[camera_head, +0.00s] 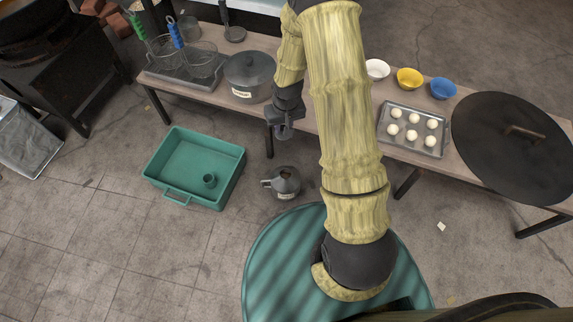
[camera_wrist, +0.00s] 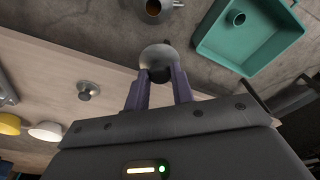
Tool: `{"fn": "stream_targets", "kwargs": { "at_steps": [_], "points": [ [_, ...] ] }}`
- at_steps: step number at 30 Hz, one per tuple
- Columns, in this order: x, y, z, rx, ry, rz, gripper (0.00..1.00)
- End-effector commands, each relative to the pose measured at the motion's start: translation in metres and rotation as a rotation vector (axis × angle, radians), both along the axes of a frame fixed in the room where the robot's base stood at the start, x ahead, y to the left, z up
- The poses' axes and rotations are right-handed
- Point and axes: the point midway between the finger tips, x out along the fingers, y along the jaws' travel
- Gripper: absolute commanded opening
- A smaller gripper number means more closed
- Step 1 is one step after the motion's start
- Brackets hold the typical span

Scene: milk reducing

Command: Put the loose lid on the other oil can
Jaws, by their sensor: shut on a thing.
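My gripper (camera_head: 284,134) is shut on a round grey metal lid (camera_wrist: 158,56) with a dark knob. In the wrist view the knob sits between the two fingertips of my gripper (camera_wrist: 158,80). The lid is in the air near the table's front edge. A grey oil can (camera_head: 286,183) with a side spout stands upright on the floor below my gripper. In the wrist view this oil can (camera_wrist: 156,8) is open, with amber oil inside, apart from the lid. A small round metal thing with a knob (camera_wrist: 88,90) stands on the table; I cannot tell whether it is a lidded can.
A green crate (camera_head: 159,153) with a small cup lies left of the can. The wooden table (camera_head: 398,87) carries a large pot (camera_head: 250,75), bowls, a tray (camera_head: 415,141) of dough balls and a big dark lid (camera_head: 490,125). Floor around the can is clear.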

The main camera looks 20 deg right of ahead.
Motion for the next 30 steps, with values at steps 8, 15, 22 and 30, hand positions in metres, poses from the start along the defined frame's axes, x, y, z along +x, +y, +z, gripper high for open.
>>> {"fn": "stream_targets", "kwargs": {
  "at_steps": [8,15,22,30],
  "points": [
    [-0.009,0.001,-0.108,0.0,0.001,0.052,0.02],
    [-0.017,-0.002,-0.173,-0.009,-0.003,0.092,0.02],
    [-0.019,-0.003,-0.184,-0.014,-0.006,0.103,0.02],
    [-0.019,-0.003,-0.183,-0.014,-0.005,0.102,0.02]
  ]
}}
